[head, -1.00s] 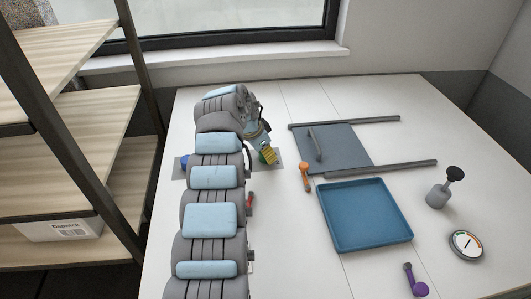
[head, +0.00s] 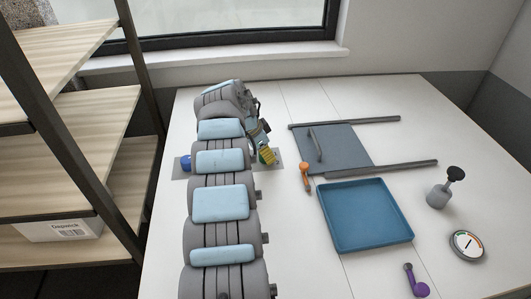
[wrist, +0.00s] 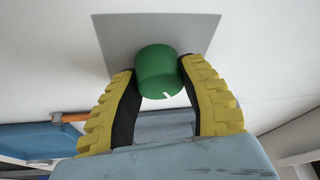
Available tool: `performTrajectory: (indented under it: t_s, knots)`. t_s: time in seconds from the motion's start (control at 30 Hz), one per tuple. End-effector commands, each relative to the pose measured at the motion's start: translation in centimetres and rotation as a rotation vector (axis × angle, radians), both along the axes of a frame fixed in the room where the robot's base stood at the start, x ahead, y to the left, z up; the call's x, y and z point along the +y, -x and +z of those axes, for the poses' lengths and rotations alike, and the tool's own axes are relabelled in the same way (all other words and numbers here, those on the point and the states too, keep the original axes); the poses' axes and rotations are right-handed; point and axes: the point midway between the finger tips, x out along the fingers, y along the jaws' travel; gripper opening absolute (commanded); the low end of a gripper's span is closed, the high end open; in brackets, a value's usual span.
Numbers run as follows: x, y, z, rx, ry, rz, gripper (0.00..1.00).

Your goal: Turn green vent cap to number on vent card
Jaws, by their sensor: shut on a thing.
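The green vent cap (wrist: 157,70) is a round green knob with a short white mark on its rim, on a grey plate (wrist: 115,33) in the wrist view. The mark points toward the lower right, near my right finger. The yellow ribbed fingers of my gripper (wrist: 160,82) are shut on the cap from both sides. In the head view my gripper (head: 267,156) is at the grey plate, and the cap is mostly hidden by it. I cannot make out the vent card or its number in either view.
A blue knob (head: 186,163) is left of my arm. Right of my gripper are an orange handle (head: 305,176), a grey sliding panel (head: 340,150) between rails, and a blue tray (head: 365,237). A grey knob-topped post (head: 437,196), a dial gauge (head: 466,245) and a purple handle (head: 414,280) are farther right.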

Motion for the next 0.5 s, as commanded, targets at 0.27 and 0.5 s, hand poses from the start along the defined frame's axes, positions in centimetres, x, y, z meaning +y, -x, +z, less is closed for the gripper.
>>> performTrajectory:
  t_s: [0.27,0.5]
  knots:
    - [-0.02,0.03,-0.25,0.002,0.0,0.0,0.07]
    - [-0.02,0.03,-0.17,0.001,0.001,0.001,0.72]
